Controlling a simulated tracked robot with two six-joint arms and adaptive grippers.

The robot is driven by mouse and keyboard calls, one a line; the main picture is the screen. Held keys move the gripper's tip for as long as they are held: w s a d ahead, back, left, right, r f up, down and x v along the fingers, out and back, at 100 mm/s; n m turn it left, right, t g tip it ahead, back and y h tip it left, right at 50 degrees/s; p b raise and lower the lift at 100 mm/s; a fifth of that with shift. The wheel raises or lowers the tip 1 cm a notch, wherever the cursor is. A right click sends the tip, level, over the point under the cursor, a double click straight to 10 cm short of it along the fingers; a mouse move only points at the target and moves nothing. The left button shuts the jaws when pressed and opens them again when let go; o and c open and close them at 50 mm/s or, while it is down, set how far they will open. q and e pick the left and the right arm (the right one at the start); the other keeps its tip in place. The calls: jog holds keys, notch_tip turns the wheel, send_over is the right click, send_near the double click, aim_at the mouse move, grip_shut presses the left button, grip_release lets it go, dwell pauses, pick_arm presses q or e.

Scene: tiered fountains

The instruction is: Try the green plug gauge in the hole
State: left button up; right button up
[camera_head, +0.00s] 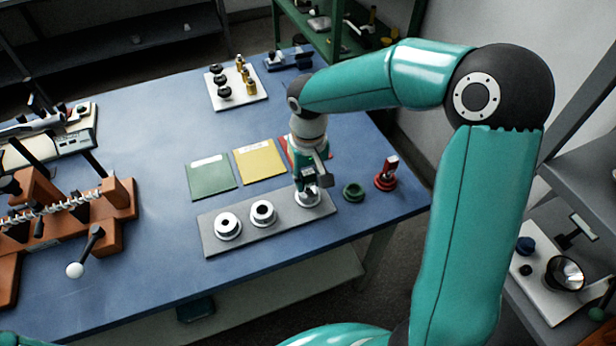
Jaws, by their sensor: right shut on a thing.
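My right gripper (308,186) points down over the right-hand metal ring (308,199) on the grey plate (240,243). It is shut on the green plug gauge, which is mostly hidden by the fingers. I cannot tell whether the gauge's tip is inside the ring's hole or just above it. Two more metal rings, the left one (228,226) and the middle one (263,213), stand on the plate with dark holes showing. The round green stand (353,191) to the right is empty. My left gripper is not in view.
A red gauge (389,166) stands in a red stand near the table's right edge. Green (211,177) and yellow (259,160) cards lie behind the plate, with a red card partly hidden by my arm. A white tray (221,102) of knobbed parts is farther back. An orange-brown fixture stands left.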

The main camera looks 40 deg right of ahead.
jog(key=shift+r, duration=0.15)
dwell(0.5)
jog(key=shift+r+p, duration=1.8)
jog(key=shift+r, duration=0.45)
jog(key=shift+f, duration=0.1)
